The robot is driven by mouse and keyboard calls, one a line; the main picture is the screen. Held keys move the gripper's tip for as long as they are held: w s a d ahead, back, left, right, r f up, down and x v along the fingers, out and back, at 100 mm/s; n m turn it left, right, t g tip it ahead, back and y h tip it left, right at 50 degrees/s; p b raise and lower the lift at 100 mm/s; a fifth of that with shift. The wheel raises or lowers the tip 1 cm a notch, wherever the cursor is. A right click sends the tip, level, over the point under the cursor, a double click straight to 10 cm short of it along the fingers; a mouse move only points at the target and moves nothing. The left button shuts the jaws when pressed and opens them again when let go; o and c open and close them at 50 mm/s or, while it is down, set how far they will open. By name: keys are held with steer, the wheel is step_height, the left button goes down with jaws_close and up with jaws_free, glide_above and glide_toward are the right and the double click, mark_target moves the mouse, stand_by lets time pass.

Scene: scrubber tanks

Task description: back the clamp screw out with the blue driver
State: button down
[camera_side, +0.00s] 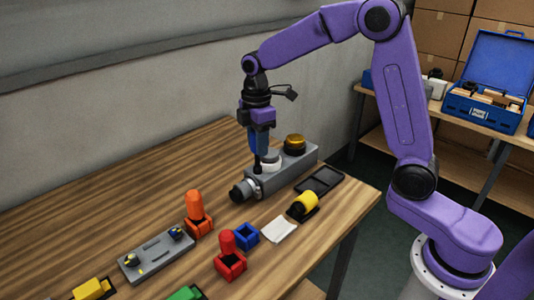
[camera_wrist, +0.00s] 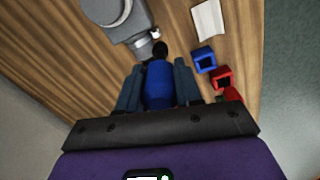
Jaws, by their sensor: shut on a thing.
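My gripper (camera_side: 258,128) is shut on the blue driver (camera_side: 259,143) and holds it upright, its dark shaft pointing down. In the wrist view the blue handle (camera_wrist: 158,84) sits between my two fingers, with the dark tip end beyond it. The tip is over or at the front part of the grey tank unit (camera_side: 290,168), near the pale clamp ring (camera_side: 257,184) behind the black end piece. The clamp screw itself is too small to make out, and I cannot tell whether the tip touches it.
An empty blue holder (camera_side: 246,235) stands on the table. Orange (camera_side: 195,208) and red (camera_side: 228,245) drivers stand in holders nearby. A grey plate (camera_side: 156,256), white pad (camera_side: 280,229), yellow-and-black roll (camera_side: 303,205) and black tray (camera_side: 320,181) lie around. The table's left rear is clear.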

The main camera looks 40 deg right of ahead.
steer(key=shift+w+d+f, duration=0.25)
steer(key=shift+w+d, duration=0.05)
steer(key=shift+w, duration=0.1)
steer(key=shift+f, duration=2.35)
steer(key=m, duration=0.5)
steer(key=shift+s+m, duration=0.1)
steer(key=shift+m, duration=0.2)
steer(key=m, duration=0.5)
steer(key=shift+a, duration=0.1)
steer(key=m, duration=1)
